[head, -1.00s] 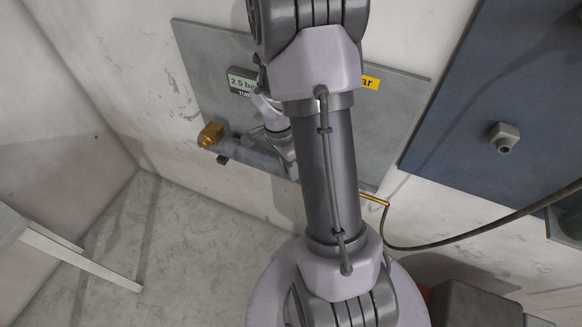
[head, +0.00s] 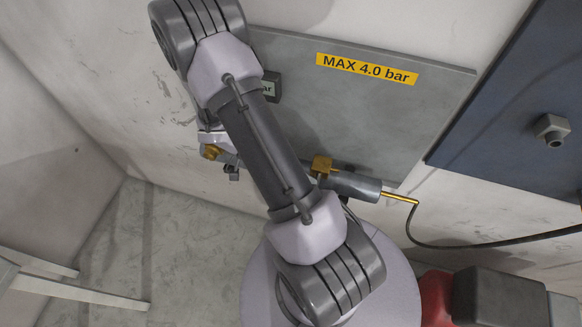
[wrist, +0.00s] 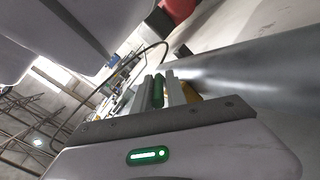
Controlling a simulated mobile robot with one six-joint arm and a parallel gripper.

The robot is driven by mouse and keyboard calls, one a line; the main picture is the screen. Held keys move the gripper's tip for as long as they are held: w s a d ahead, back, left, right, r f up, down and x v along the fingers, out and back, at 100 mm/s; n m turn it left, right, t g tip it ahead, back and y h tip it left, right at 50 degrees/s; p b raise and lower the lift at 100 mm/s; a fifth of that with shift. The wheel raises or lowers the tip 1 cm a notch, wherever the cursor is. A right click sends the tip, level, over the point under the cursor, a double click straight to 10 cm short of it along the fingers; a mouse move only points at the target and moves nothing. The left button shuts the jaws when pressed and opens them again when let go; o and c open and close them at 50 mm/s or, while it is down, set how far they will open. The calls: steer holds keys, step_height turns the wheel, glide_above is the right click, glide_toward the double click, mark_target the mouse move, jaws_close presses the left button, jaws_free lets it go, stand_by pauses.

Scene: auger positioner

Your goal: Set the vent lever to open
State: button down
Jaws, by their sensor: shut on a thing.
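In the wrist view, my gripper (wrist: 158,94) has its two pale fingers shut on a green piece (wrist: 157,88), which looks like the vent lever's grip. The lever's lower part and pivot are hidden, so I cannot tell its set position. In the head view, my gripper is mostly hidden behind my arm, at the left end of the grey pipe. A brass fitting (head: 211,152) shows at that end, close by the gripper. Another brass part (head: 321,165) sits on the pipe's right section (head: 350,186).
A grey panel (head: 390,125) with a yellow "MAX 4.0 bar" label (head: 367,69) stands behind the pipe. A small display (head: 270,87) is partly covered by my arm. A dark cable (head: 470,245) hangs at right. A blue panel (head: 515,110) is farther right.

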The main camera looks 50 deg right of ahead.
steer(key=shift+a+f+g+h, duration=0.15)
steer(key=shift+g+h, duration=0.1)
steer(key=shift+g, duration=0.35)
steer(key=shift+d+f+g+h, duration=0.15)
steer(key=shift+g+h, duration=0.1)
steer(key=shift+g, duration=0.35)
steer(key=shift+a, duration=0.15)
steer(key=c, duration=1.5)
jaws_free()
steer(key=shift+o, duration=0.2)
steer(key=shift+f, duration=0.1)
steer(key=shift+s+d, duration=0.2)
steer(key=shift+s, duration=0.05)
steer(key=p+v, duration=0.2)
steer(key=v, duration=0.5)
steer(key=shift+w+a, duration=0.2)
steer(key=shift+w, duration=0.15)
